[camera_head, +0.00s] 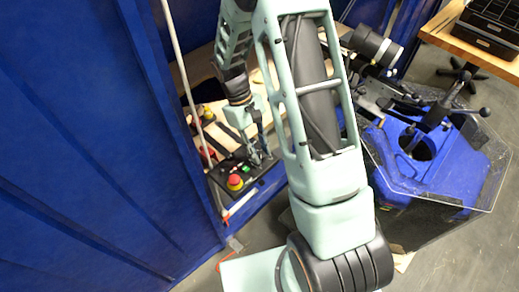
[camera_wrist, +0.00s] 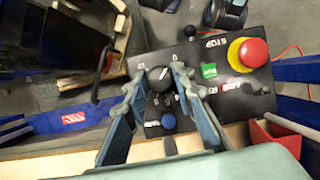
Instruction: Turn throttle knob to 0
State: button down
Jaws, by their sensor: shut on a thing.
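The throttle knob (camera_wrist: 158,78) is a round black knob with a white pointer mark, on a black control panel (camera_wrist: 212,60) in the wrist view. My gripper (camera_wrist: 161,84) has its two fingers on either side of the knob and is shut on it. The white pointer slants up to the right; the scale labels around it are too small to read surely. In the head view my gripper (camera_head: 258,156) is over the panel, and the knob is hidden there.
A red stop button (camera_wrist: 248,54) on a yellow base, a green button (camera_wrist: 208,71) and a blue button (camera_wrist: 168,121) sit close by on the panel. Blue walls (camera_head: 90,140) stand to the left. A blue machine (camera_head: 430,150) with a clear cover stands to the right.

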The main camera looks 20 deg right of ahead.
jog(key=c, duration=1.6)
grip_release()
jog(key=v, duration=1.2)
jog(key=shift+a, duration=0.1)
